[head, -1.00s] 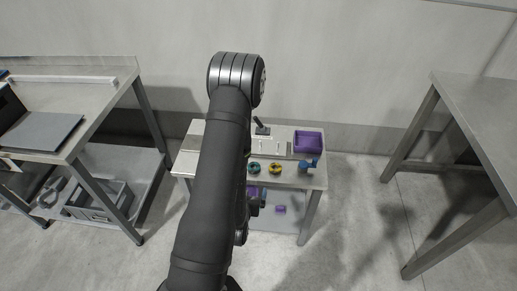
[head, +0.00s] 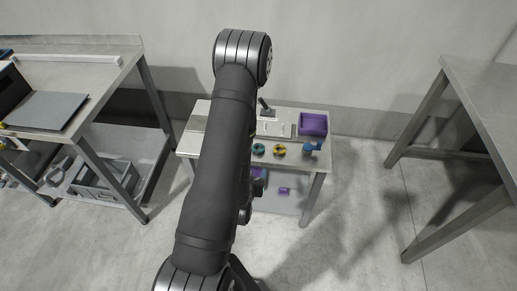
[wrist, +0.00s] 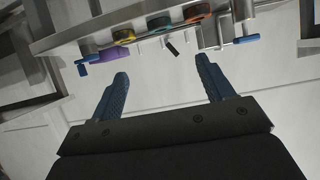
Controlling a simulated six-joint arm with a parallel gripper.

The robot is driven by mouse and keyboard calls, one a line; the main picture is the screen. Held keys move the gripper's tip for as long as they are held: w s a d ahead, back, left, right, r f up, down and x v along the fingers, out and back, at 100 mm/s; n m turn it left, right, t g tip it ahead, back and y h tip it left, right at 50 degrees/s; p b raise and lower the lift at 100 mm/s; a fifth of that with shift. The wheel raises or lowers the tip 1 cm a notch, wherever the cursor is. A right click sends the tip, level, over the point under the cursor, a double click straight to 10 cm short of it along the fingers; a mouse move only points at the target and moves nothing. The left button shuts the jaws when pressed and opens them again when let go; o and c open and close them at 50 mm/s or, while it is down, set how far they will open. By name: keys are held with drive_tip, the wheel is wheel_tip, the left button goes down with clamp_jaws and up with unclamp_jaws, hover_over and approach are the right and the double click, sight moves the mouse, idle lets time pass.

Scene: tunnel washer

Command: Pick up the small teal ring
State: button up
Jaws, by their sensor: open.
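The small teal ring (head: 258,149) lies near the front edge of the small table's top (head: 225,144), just left of a yellow ring (head: 279,150). In the wrist view, a green-teal ring (wrist: 160,21) shows along the table edge at the top, between the yellow ring (wrist: 117,33) and an orange ring (wrist: 195,11). My gripper (wrist: 162,66) is open and empty, its two blue fingers apart from all the rings. In the head view the gripper is hidden behind my dark arm.
A purple bin (head: 313,124) stands at the table's back right, and a blue item (head: 312,147) near its front right corner. Purple pieces (head: 284,190) sit on the lower shelf. Larger benches stand at left (head: 110,60) and right (head: 490,90).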

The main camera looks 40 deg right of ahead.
drive_tip(key=n+g+y, duration=0.5)
drive_tip(key=n+g, duration=0.4)
drive_tip(key=n, duration=1.7)
approach(259, 150)
drive_tip(key=shift+w+d+f, duration=0.15)
drive_tip(key=shift+d+f, duration=0.15)
drive_tip(key=shift+f, duration=0.2)
drive_tip(key=shift+x, duration=2.6)
